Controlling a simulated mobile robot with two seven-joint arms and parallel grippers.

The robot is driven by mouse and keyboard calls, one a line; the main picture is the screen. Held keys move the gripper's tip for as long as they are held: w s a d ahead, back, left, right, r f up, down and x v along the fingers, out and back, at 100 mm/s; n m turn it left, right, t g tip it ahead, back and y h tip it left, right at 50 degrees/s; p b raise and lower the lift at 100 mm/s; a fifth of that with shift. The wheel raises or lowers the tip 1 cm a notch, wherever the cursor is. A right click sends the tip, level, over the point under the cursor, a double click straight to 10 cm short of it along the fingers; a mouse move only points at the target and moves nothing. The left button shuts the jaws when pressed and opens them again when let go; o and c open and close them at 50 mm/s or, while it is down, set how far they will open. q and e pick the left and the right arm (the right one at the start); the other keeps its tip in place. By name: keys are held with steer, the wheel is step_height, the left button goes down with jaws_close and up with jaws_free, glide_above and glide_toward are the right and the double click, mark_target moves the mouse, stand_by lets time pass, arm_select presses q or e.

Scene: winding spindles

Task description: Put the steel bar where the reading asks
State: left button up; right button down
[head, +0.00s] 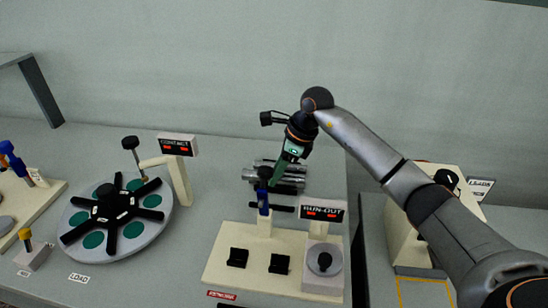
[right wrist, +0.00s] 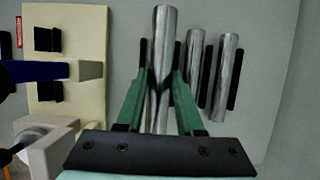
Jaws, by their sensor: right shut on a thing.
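My right gripper (head: 282,172) reaches down to a group of steel bars at the back of the table. In the right wrist view its green fingers (right wrist: 158,92) are shut on a steel bar (right wrist: 161,60). I cannot tell whether this bar is lifted off its black rests. Two more steel bars (right wrist: 196,66) (right wrist: 228,72) lie beside it. The run-out stand (head: 222,268) has two empty black blocks (head: 237,257) (head: 279,263), a blue part (head: 263,200) and a display (head: 323,212) with red marks too small to read. My left gripper is not in view.
A round turntable (head: 160,222) with a black spoked holder and green discs stands left, marked LOAD. A contact display (head: 178,146) stands behind it on a cream post. A small block with a yellow top (head: 30,257) is at far left. A cream machine (head: 402,240) stands right, past a gap.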

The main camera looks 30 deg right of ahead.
steer(key=shift+f+b, duration=1)
steer(key=shift+f, duration=0.25)
steer(key=shift+f+b, duration=0.7)
steer(key=shift+f, duration=0.3)
steer(key=shift+f+b, duration=0.35)
steer(key=shift+f, duration=0.2)
steer(key=c, duration=0.8)
jaws_free()
steer(key=o, duration=0.3)
steer(key=shift+o, duration=0.2)
steer(key=shift+s+f, duration=0.1)
